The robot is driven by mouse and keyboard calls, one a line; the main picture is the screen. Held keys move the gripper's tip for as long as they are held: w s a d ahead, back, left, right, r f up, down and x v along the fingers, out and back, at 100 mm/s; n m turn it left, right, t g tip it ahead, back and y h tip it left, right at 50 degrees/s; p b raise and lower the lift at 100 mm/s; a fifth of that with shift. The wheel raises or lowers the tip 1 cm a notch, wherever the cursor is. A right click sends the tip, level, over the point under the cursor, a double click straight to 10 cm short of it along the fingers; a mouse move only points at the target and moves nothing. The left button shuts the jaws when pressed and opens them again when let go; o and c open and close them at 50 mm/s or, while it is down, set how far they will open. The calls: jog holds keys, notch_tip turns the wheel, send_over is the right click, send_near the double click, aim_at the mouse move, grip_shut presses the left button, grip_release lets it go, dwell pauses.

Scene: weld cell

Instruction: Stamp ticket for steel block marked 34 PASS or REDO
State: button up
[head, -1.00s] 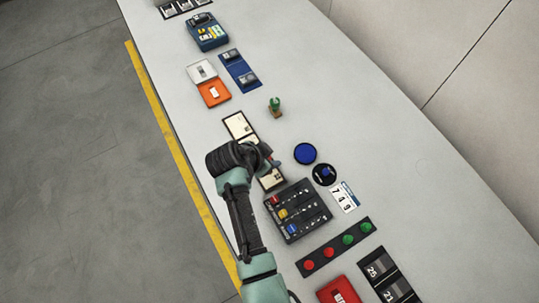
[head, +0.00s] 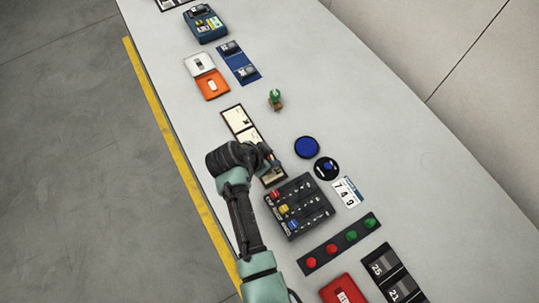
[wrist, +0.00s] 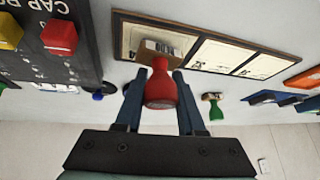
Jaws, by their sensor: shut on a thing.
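My gripper (wrist: 158,82) is shut on a stamp with a red handle (wrist: 160,88) and a wooden base, with REDO-like lettering on its side. The stamp is over the end ticket of a dark-framed ticket board (wrist: 192,38); I cannot tell whether it touches. In the head view my gripper (head: 268,158) hides part of the near end of the ticket board (head: 238,121). A green-handled stamp (head: 275,99) stands apart on the bench. Two grey blocks sit in a blue tray (head: 237,60); their marks are unreadable, so I cannot pick out 34.
A black panel with coloured knobs (head: 318,218) lies near my gripper. Close by are a blue disc (head: 306,147), a black dial (head: 326,168) and a number card (head: 347,191). An orange-and-white box (head: 211,84) lies farther up. The bench's right side is clear.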

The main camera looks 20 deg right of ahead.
jog(key=shift+s+f+b, duration=0.1)
jog(key=shift+f+b, duration=0.5)
jog(key=shift+f, duration=0.15)
dwell(1.3)
notch_tip(320, 180, up, 7)
jog(key=p, duration=0.6)
jog(key=shift+r, duration=0.15)
dwell(0.8)
